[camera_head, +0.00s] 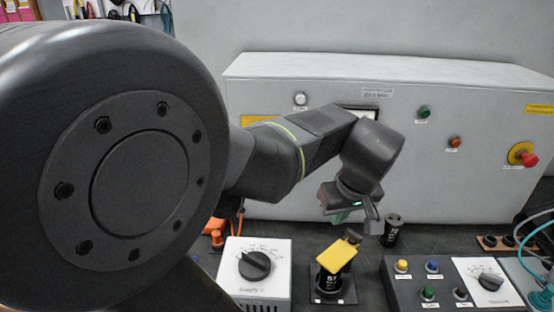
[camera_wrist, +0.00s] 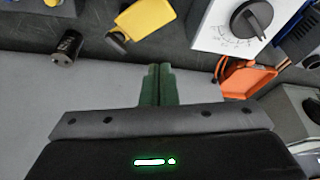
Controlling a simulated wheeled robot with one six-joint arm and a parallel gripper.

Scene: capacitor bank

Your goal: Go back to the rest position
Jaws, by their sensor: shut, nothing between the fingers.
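My gripper (camera_head: 345,214) hangs at the end of my bent arm, in front of the large white cabinet and above the dark bench. In the wrist view its two green fingers (camera_wrist: 158,74) are together with nothing between them. It is apart from the black cylinder (camera_head: 391,232), which stands to its right, and from the yellow-topped part (camera_head: 337,254) on a black base below it. In the wrist view the black cylinder (camera_wrist: 68,46) and yellow part (camera_wrist: 146,18) lie beyond the fingertips. My arm hides part of the cabinet front.
The white cabinet (camera_head: 300,165) carries buttons and a red emergency stop (camera_head: 528,159). A white dial box (camera_head: 255,270) stands at the front left. A dark button box (camera_head: 400,286) is at the right. An orange object (camera_wrist: 246,78) lies beside the dial box.

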